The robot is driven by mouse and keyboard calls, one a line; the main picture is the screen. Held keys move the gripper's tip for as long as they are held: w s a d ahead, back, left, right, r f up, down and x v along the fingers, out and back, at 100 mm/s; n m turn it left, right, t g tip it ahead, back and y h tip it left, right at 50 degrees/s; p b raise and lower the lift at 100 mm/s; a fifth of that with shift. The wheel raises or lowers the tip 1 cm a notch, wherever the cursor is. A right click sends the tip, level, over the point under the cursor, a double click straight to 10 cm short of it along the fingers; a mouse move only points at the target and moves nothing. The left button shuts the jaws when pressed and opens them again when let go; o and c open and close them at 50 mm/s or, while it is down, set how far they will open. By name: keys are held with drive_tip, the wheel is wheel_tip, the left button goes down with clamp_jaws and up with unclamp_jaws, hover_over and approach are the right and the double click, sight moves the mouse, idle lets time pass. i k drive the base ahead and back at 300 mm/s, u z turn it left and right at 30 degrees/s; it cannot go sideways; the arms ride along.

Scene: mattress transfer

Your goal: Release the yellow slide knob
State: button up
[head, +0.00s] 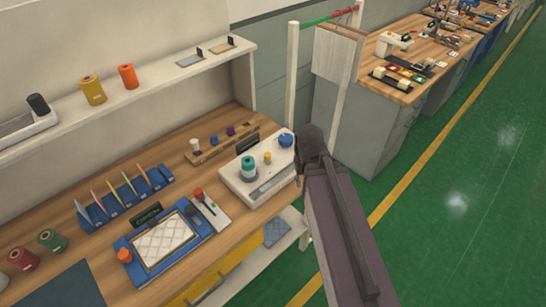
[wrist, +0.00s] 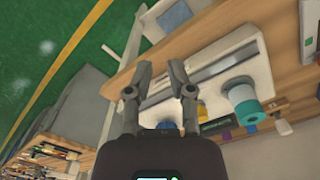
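A white box (head: 240,182) at the right end of the wooden bench carries a small yellow knob (head: 267,157), a teal spool-like part (head: 248,165) and a blue ball (head: 285,140). A long grey slot (head: 272,180) runs along its front part. In the wrist view the box (wrist: 225,60) lies beyond my gripper (wrist: 159,72), whose two fingers are apart with nothing seen between their tips. The teal part (wrist: 245,102) is right of the fingers.
A blue tray (head: 128,246) with a white quilted pad (head: 164,245) lies on the bench, left of a red-capped tool (head: 200,193). A white post (head: 292,75) stands behind the box. A shelf (head: 150,95) runs above. The green floor at right is clear.

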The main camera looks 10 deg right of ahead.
sight(267, 155)
drive_tip(key=z, duration=0.35)
drive_tip(key=k, duration=1.4)
drive_tip(key=u, duration=0.3)
drive_tip(key=i, duration=0.95)
